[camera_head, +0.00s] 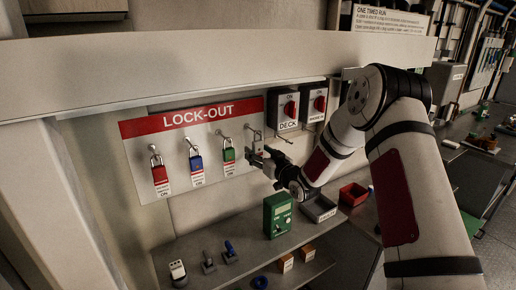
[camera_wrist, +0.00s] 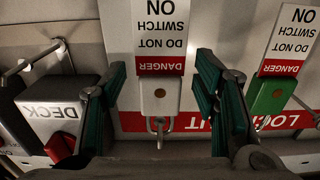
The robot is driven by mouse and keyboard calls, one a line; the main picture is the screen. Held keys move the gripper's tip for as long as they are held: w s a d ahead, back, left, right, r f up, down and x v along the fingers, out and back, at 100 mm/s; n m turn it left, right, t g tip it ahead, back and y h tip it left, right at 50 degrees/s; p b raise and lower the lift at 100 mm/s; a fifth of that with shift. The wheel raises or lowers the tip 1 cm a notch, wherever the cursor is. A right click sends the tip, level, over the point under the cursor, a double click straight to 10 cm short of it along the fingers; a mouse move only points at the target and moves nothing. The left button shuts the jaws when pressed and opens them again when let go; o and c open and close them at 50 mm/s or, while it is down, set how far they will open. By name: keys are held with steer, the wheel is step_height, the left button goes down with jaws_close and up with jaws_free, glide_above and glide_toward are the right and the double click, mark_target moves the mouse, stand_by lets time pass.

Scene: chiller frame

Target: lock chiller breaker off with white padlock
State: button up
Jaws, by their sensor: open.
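The white padlock (camera_wrist: 160,101) hangs from a peg on the lock-out board (camera_head: 140,129), with a red-and-white danger tag. In the wrist view, which looks upside down, my gripper (camera_wrist: 161,75) is open, with one teal finger on each side of the padlock and visible gaps. In the head view my gripper (camera_head: 260,160) is at the board's right end and mostly covers the padlock. Right of the board are two switch boxes with red handles: one marked DECK (camera_head: 282,110), and another (camera_head: 313,104) whose label I cannot read clearly.
Green (camera_head: 228,154), blue (camera_head: 196,163) and red (camera_head: 160,175) padlocks hang left of the gripper. Below is a shelf with a green meter box (camera_head: 277,215), a grey tray (camera_head: 319,208) and a red bin (camera_head: 354,194). A pale beam (camera_head: 220,62) crosses above the board.

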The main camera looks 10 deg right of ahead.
steer(key=shift+w+a, duration=0.15)
steer(key=shift+w, duration=0.4)
jaws_close()
steer(key=shift+r, duration=0.1)
